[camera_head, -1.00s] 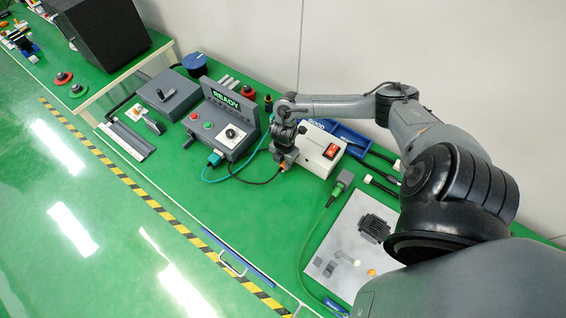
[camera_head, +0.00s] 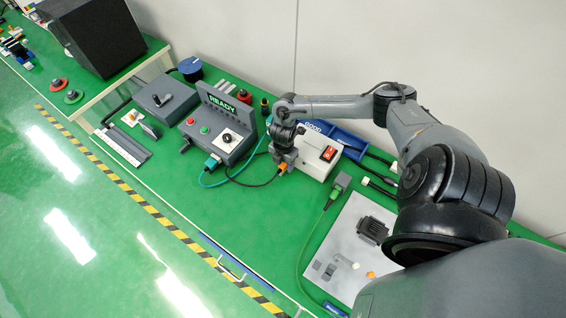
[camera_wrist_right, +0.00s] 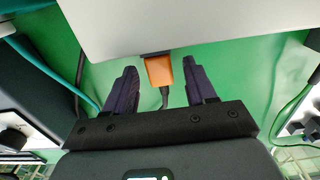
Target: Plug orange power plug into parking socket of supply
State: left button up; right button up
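The orange power plug (camera_wrist_right: 158,70) sits at the edge of the white supply box (camera_wrist_right: 185,25) in the right wrist view. Its upper end meets a dark piece at the box face, and a black cable leaves its lower end. I cannot tell how deep it sits. My right gripper (camera_wrist_right: 160,82) is open, with one dark finger on each side of the plug and visible gaps to both. In the head view the gripper (camera_head: 283,163) is beside the supply (camera_head: 316,158), which has a red switch; the plug (camera_head: 283,168) shows only partly below it. My left gripper is not in view.
A grey control box (camera_head: 222,130) with a READY sign and a teal-plugged cable stands left of the supply. A green cable connector (camera_head: 341,182) and a grey plate (camera_head: 345,245) with small parts lie to the right. The green bench front is mostly clear.

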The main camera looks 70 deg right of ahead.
aim_at(283, 165)
jog(key=shift+a+r, duration=0.1)
notch_tip(283, 165, up, 11)
jog(key=p, duration=0.1)
jog(key=shift+f, duration=0.2)
dwell(0.4)
